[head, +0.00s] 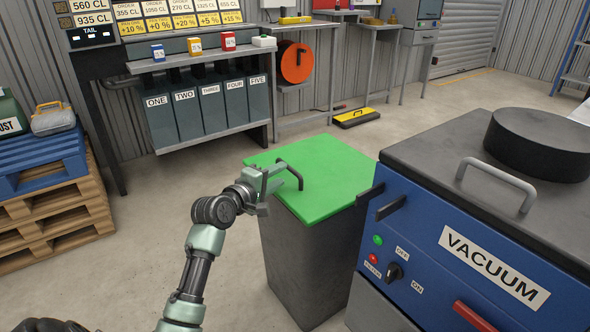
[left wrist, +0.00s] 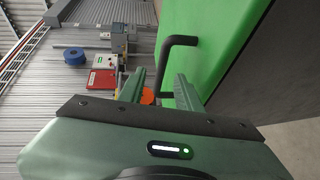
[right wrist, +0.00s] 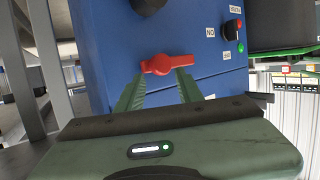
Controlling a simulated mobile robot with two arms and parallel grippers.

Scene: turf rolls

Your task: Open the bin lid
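The bin (head: 305,250) is a tall dark grey box with a flat green lid (head: 335,170) lying closed on it. A black bar handle (head: 290,170) stands on the lid's left part. My left gripper (head: 277,178) is at the lid's left edge, beside the handle. In the left wrist view the left gripper (left wrist: 161,82) is open, with the lid handle (left wrist: 182,50) just ahead of its fingertips and nothing held. My right gripper (right wrist: 160,80) shows only in the right wrist view. It is open, its fingertips close to a red lever (right wrist: 165,65); contact cannot be told.
The blue vacuum machine (head: 470,250) stands close to the bin's right side, with a black bracket (head: 391,208) sticking out near the lid. Wooden pallets (head: 50,215) are at left. A shelf with several labelled bins (head: 200,110) is behind. Floor left of the bin is clear.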

